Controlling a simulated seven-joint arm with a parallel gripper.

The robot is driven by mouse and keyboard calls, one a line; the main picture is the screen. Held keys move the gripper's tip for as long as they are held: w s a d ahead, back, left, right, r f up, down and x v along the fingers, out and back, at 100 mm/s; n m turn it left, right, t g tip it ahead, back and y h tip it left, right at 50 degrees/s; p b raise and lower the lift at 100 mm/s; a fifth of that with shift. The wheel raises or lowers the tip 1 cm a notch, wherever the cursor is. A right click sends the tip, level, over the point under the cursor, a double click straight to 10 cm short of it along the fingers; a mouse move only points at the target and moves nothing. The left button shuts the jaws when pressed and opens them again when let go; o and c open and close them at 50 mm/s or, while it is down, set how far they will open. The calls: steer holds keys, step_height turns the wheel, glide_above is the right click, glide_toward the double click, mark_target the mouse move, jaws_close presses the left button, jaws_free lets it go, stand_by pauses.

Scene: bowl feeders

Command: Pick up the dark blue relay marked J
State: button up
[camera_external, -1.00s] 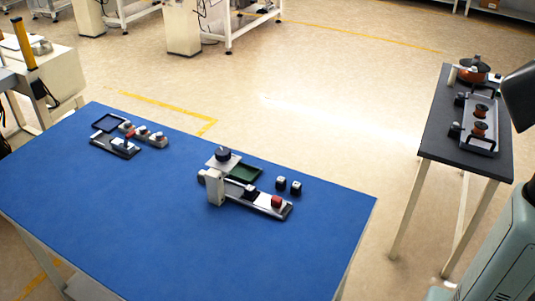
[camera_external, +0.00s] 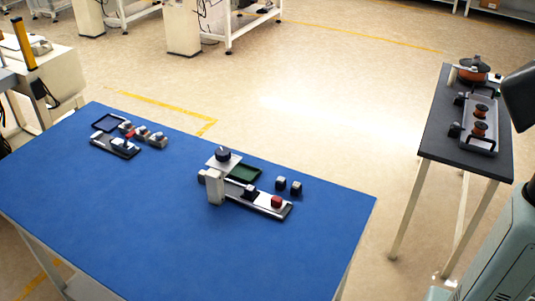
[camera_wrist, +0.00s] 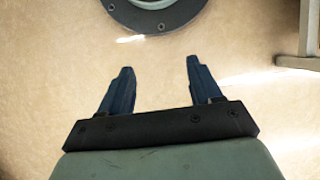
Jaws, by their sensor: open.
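Several small dark blocks with pale tops are on the blue table in the external view. Two dark blocks, a left one (camera_external: 281,183) and a right one (camera_external: 296,187), stand side by side right of a green tray. Another dark block (camera_external: 250,190) sits on a rail beside a red block (camera_external: 276,202). More small blocks (camera_external: 142,131) are at the table's left. The markings are too small to read, so I cannot tell which is the relay marked J. My gripper (camera_wrist: 158,70) is open and empty above bare floor in the wrist view, away from the blocks.
A feeder with a round dark knob (camera_external: 222,155) and a pale post stands beside the green tray (camera_external: 244,173). A dark square tray (camera_external: 108,122) is at the far left. The blue table's (camera_external: 150,220) front is clear. A dark side table (camera_external: 435,145) holds orange-brown parts.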

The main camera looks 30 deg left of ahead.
steer(key=w+a+r+n+t, duration=0.1)
steer(key=w+a+r+t, duration=0.15)
steer(key=w+r, duration=0.65)
steer(key=w+a+r+n+t, duration=0.15)
steer(key=w+a+r, duration=0.3)
steer(key=w, duration=0.75)
steer(key=w+a+r+n+t, duration=0.15)
steer(key=w+a+r, duration=0.35)
steer(key=a, duration=0.7)
steer(key=w+a+r+n, duration=0.2)
steer(key=a+r, duration=0.4)
steer(key=a, duration=0.5)
steer(key=s+a+r+n, duration=0.2)
steer(key=a+r, duration=0.2)
steer(key=a, duration=0.5)
steer(key=s+a+r+n, duration=0.2)
steer(key=a+r, duration=0.1)
steer(key=a, duration=0.7)
steer(key=n+y, duration=0.2)
steer(key=n, duration=0.6)
glide_toward(250, 187)
steer(key=shift+g, duration=0.35)
steer(key=f, duration=0.3)
steer(key=a+f, duration=0.1)
steer(key=f, duration=0.5)
steer(key=shift+w+a+f, duration=0.2)
steer(key=shift+a+f, duration=0.1)
steer(key=c, duration=1.2)
